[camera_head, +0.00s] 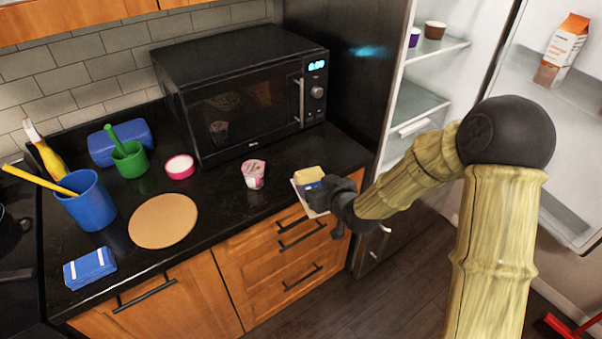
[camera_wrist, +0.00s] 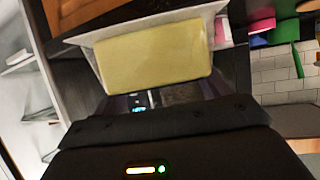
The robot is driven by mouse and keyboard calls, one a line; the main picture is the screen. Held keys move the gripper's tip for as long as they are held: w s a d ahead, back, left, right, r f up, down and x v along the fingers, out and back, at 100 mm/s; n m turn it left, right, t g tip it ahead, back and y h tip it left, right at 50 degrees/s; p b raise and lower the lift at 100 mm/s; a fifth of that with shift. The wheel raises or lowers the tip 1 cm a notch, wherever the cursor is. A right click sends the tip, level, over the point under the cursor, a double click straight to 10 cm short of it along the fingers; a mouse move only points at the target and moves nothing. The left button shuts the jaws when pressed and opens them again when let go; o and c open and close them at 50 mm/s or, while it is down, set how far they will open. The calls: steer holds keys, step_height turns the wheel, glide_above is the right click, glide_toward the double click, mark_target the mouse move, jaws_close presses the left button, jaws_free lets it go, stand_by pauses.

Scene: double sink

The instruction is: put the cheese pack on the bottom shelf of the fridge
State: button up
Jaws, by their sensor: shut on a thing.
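The cheese pack (camera_head: 309,174), a yellow block in a white pack, is held by my gripper (camera_head: 326,190) at the front edge of the counter, near its right end. In the wrist view the cheese pack (camera_wrist: 155,55) fills the space in front of my gripper (camera_wrist: 165,100), which is shut on it. The fridge (camera_head: 414,98) stands open at the right, with shelves showing inside. Its lower part is partly hidden behind my arm, so I cannot clearly see the bottom shelf.
The fridge's open door (camera_head: 530,75) holds an orange-and-white carton (camera_head: 563,48). A brown tub (camera_head: 435,30) stands on an upper shelf. A microwave (camera_head: 240,95), a yogurt cup (camera_head: 253,174) and a round board (camera_head: 163,221) are on the counter. The floor before the fridge looks clear.

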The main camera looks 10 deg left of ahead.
steer(key=d+f+m+t+h, duration=0.1)
steer(key=d+f+m+h, duration=0.3)
steer(key=d+f, duration=0.5)
steer(key=s+d+f+m+t+h, duration=0.1)
steer(key=d+f+m+h, duration=0.2)
steer(key=d+f, duration=0.6)
steer(key=d+h, duration=0.1)
steer(key=d, duration=0.7)
steer(key=shift+s+d+f+m+t, duration=0.2)
steer(key=shift+d+m+t, duration=0.05)
steer(key=shift+m+t, duration=0.15)
